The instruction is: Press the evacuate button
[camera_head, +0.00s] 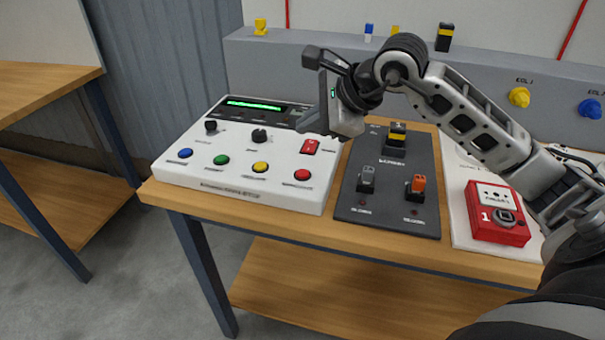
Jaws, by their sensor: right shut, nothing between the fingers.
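A white control panel (240,187) lies on the wooden bench. Along its front are a blue button (185,153), a green button (221,160), a yellow button (260,167) and a red button (302,175). A red square button (310,146) sits at its right, behind the round red one. The labels are too small to read, so I cannot tell which is the evacuate button. My right gripper (310,122) is shut and empty, above the panel's back right part, close to the red square button. It hides part of the panel's back right corner. My left gripper is out of view.
A dark panel (388,207) with several switches stands right of the white one. Further right is a red call point box (497,212) on a white plate. A grey raised ledge (270,62) runs behind. Another wooden table (40,85) stands at left.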

